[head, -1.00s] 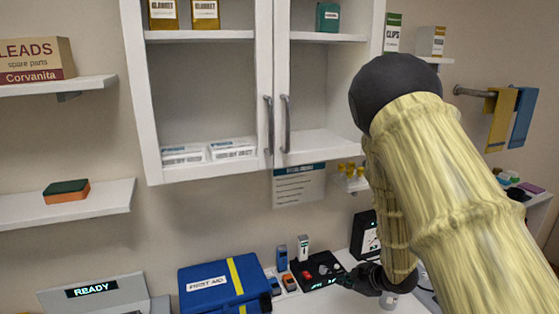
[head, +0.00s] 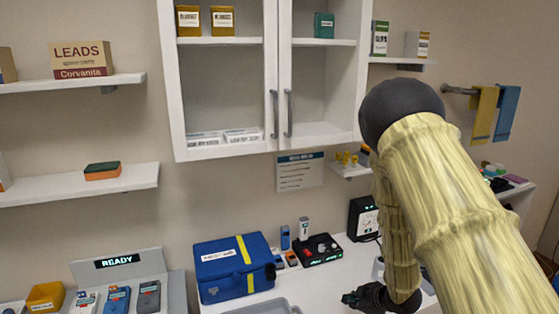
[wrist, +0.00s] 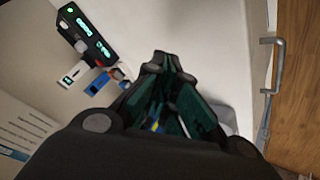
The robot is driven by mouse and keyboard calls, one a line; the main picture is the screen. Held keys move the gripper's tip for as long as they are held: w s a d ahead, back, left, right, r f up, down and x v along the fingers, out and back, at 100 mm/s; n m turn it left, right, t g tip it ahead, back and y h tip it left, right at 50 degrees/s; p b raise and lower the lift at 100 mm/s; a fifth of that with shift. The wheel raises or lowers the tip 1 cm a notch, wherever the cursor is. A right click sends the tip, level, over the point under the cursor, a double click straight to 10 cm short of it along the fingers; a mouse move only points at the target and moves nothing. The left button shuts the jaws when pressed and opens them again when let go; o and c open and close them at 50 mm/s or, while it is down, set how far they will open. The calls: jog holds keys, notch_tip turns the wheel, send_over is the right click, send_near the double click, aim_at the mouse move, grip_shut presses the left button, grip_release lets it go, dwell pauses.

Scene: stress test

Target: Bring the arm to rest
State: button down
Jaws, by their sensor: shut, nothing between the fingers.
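My arm, in a pale yellow ribbed sleeve, fills the right of the head view and bends down toward the counter. My gripper (head: 372,298) is at the lower right of the head view, dark and low over the white counter (head: 335,272). In the wrist view my gripper (wrist: 160,65) has its dark fingers drawn together at the tips, with nothing between them. I cannot tell its exact height above the counter.
A blue first aid box (head: 225,270), a black charger unit (head: 318,249) and a dark-framed gauge (head: 363,218) stand behind my gripper. A grey tray (head: 265,307) lies at the front. A white cabinet (head: 165,80) hangs above.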

jog(key=shift+m, duration=0.7)
jog(key=s+f, duration=0.2)
jog(key=f, duration=0.1)
jog(key=shift+s+d+f, duration=0.1)
jog(key=shift+s+f, duration=0.1)
jog(key=shift+s, duration=0.15)
jog(key=s+f+m+g+h, duration=0.15)
jog(key=s+f+m, duration=0.25)
jog(key=s+f, duration=0.45)
jog(key=s+f+m+g+h, duration=0.1)
jog(key=s+f+m+g, duration=0.3)
jog(key=s, duration=0.8)
jog(key=s+f+m+g+h, duration=0.1)
jog(key=s+f+m, duration=0.1)
jog(key=s, duration=0.9)
jog(key=s+f+m+g+h, duration=0.1)
jog(key=s+f+m, duration=0.2)
jog(key=s, duration=0.8)
notch_tip(320, 180, down, 7)
jog(key=b, duration=0.7)
jog(key=shift+w+n+b, duration=0.25)
jog(key=shift+n+b, duration=0.05)
jog(key=shift+b, duration=0.05)
